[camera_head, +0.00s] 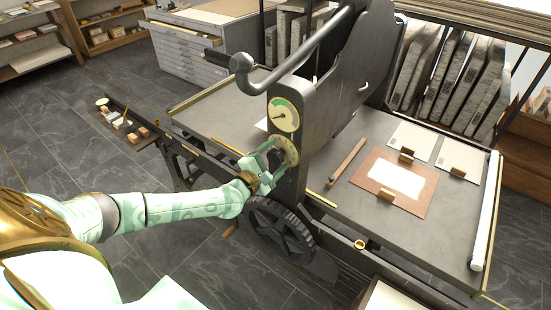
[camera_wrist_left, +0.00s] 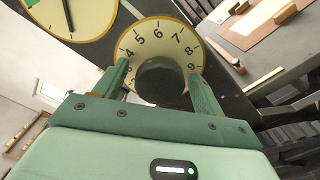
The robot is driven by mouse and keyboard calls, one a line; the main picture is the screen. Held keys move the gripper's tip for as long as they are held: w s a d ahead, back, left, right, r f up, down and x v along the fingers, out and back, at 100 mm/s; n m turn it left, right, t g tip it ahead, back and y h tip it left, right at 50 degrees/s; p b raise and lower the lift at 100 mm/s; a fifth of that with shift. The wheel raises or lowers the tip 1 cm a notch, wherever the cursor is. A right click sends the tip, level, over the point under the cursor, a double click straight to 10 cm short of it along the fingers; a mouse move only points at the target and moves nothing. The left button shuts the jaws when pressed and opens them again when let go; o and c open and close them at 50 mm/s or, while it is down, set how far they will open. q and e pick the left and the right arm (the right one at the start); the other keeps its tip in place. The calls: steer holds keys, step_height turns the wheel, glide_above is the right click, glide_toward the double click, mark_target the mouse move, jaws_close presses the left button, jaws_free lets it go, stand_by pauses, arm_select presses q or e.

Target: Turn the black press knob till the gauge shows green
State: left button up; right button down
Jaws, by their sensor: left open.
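The black press knob (camera_wrist_left: 160,80) sits at the centre of a cream numbered dial (camera_wrist_left: 158,36) in the left wrist view. The dial also shows in the head view (camera_head: 287,151) on the front of the press post. My left gripper (camera_head: 276,152) is open at the knob, with one finger on each side of it; I cannot tell whether the fingers touch it. Above the dial is the round gauge (camera_head: 284,115), cream with a green arc at its upper left. Its dark needle points to the lower left, outside the green. My right gripper is not in view.
The press bed (camera_head: 350,210) carries a brown framed sheet (camera_head: 366,190), a wooden bar (camera_head: 346,160) and small wooden blocks. A spoked black wheel (camera_head: 282,230) hangs below my left wrist. A grey lever (camera_head: 300,60) reaches out above the gauge.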

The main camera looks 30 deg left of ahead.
arm_select(q)
steer(key=c, duration=1)
